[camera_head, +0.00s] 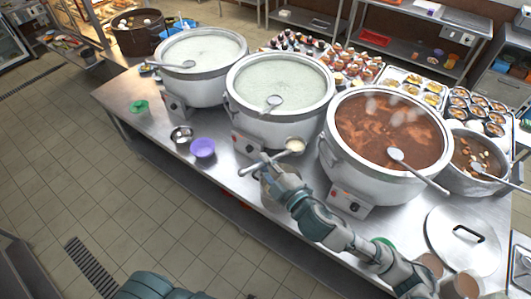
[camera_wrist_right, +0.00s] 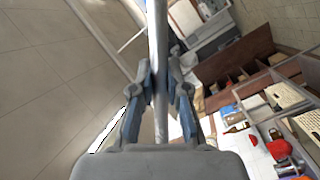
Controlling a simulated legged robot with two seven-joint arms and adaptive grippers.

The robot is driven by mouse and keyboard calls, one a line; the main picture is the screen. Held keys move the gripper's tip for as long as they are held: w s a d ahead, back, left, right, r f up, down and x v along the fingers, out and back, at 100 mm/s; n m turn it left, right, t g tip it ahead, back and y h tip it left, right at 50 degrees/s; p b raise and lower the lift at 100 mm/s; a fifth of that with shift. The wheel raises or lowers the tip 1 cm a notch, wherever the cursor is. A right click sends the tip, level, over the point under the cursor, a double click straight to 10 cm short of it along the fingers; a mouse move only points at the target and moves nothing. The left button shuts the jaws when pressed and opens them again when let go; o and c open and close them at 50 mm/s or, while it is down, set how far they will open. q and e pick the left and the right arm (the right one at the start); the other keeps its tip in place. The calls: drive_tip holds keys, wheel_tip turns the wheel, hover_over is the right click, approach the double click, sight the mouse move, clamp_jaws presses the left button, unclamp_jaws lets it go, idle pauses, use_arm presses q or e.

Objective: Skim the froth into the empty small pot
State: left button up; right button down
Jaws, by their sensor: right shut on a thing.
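My right gripper (camera_head: 268,168) is shut on the handle of a ladle, in front of the middle stockpot. In the right wrist view the gripper (camera_wrist_right: 160,85) closes on the grey handle (camera_wrist_right: 157,30). The right stockpot (camera_head: 345,165) holds reddish-brown liquid with pale froth patches (camera_head: 385,106). A small steel pot (camera_head: 181,134) stands at the left front; its contents are unclear. My left gripper is out of view.
The middle stockpot (camera_head: 248,122) and left stockpot (camera_head: 200,92) hold pale congee, each with a ladle. A purple bowl (camera_head: 203,148) and green bowl (camera_head: 139,107) sit at the front edge. A lid (camera_head: 462,240) lies at right, near a steel pot (camera_head: 470,184).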

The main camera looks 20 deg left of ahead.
wheel_tip(320, 180, down, 20)
drive_tip(key=b, duration=1.6)
